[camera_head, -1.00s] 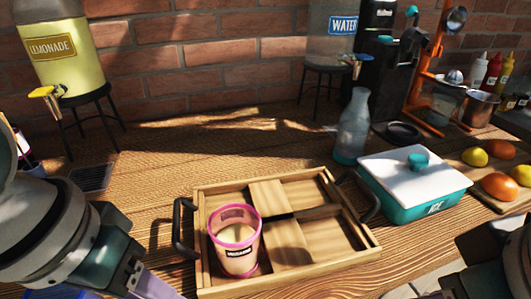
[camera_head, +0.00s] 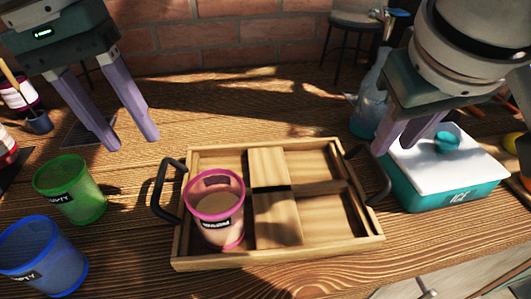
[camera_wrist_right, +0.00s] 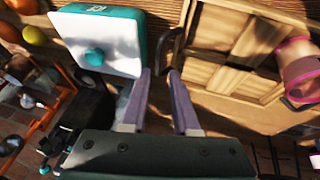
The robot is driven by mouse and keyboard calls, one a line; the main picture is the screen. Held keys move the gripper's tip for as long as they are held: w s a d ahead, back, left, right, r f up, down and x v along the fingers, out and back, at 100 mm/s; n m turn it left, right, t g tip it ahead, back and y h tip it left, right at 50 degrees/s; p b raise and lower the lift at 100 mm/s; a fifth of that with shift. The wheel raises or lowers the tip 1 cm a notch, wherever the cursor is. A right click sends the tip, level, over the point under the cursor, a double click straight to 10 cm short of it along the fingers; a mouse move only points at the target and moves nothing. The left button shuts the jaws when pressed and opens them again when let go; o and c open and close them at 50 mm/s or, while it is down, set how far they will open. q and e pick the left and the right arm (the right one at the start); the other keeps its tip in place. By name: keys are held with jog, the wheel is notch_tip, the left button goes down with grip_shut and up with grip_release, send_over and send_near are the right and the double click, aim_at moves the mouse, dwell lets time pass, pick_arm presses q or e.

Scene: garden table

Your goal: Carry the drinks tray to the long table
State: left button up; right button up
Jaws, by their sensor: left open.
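The wooden drinks tray (camera_head: 278,257) lies on the table in the middle of the head view. It has dividers and a black handle at each end, the left handle (camera_head: 166,190) and the right handle (camera_head: 377,186). A pink cup (camera_head: 216,215) stands in its left compartment. My left gripper (camera_head: 131,143) is open and empty, above and to the left of the left handle. My right gripper (camera_head: 396,149) is over the right handle end; in the right wrist view its fingers (camera_wrist_right: 160,72) are apart, with the tray (camera_wrist_right: 225,62) to their right. Whether the handle is between them is unclear.
A green cup (camera_head: 71,190) and a blue cup (camera_head: 42,257) stand left of the tray. A teal ice box (camera_head: 470,190) with a white lid sits close to its right. A glass bottle (camera_head: 367,105) stands behind. The wood behind the tray is clear.

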aim_at(159, 177)
pick_arm(q)
jog(key=f, duration=0.3)
jog(key=d+f, duration=0.1)
jog(key=f, duration=0.5)
jog(key=shift+d+f, duration=0.15)
jog(key=shift+d, duration=0.25)
pick_arm(e)
jog(key=x, duration=0.9)
jog(key=shift+w+d+f, duration=0.1)
jog(key=shift+f, duration=0.05)
pick_arm(q)
jog(key=c, duration=0.4)
pick_arm(e)
grip_shut()
pick_arm(q)
grip_shut()
